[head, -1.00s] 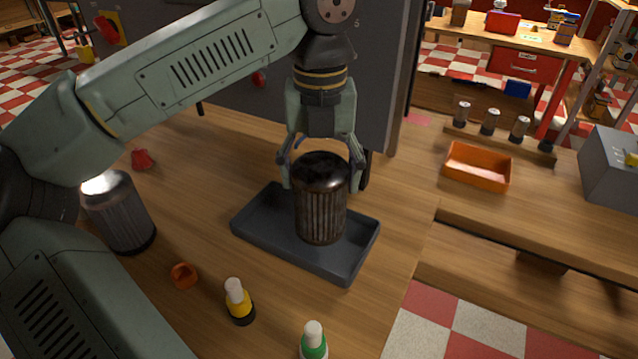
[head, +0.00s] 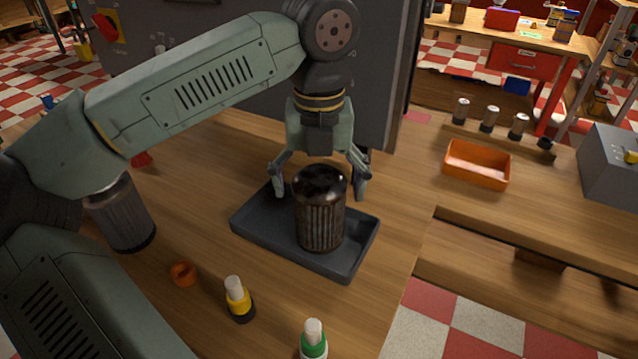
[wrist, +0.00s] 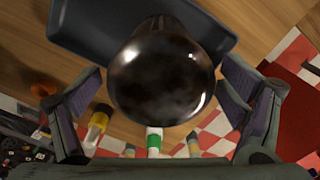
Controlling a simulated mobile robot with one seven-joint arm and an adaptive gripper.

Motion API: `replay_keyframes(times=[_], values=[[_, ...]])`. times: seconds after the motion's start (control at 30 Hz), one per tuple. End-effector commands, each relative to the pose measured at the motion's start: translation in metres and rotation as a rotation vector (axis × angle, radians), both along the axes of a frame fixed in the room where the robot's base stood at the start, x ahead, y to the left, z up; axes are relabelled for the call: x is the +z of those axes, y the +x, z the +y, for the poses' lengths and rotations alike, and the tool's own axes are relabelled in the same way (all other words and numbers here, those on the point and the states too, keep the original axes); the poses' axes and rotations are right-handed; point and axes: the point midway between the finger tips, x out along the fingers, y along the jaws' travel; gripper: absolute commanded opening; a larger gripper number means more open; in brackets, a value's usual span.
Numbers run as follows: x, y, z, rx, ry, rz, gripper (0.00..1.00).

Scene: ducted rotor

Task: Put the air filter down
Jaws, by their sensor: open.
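The air filter (head: 321,210) is a dark brown, pleated canister with a glossy black top. It stands upright in a shallow dark grey tray (head: 262,230) on the wooden bench. My gripper (head: 319,192) is open, with its fingers spread to either side of the filter's top and apart from it. In the wrist view, the filter's round glossy top (wrist: 162,80) lies between the open fingers (wrist: 160,115), with a gap on each side. The tray (wrist: 85,25) shows behind it there. The filter's far side is hidden.
A grey canister (head: 122,215) stands at left, partly behind my arm. An orange ring (head: 183,274), a yellow bottle (head: 238,300) and a green bottle (head: 313,342) are near the front. An orange bin (head: 477,166) is at right. A grey cabinet (head: 230,85) stands behind the tray.

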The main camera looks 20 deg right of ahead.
Motion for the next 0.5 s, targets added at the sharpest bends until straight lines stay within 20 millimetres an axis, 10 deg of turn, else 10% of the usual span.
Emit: replay_keyframes(times=[0.5], values=[[0.047, 0.001, 0.0, 0.002, 0.001, -0.004, 0.9]])
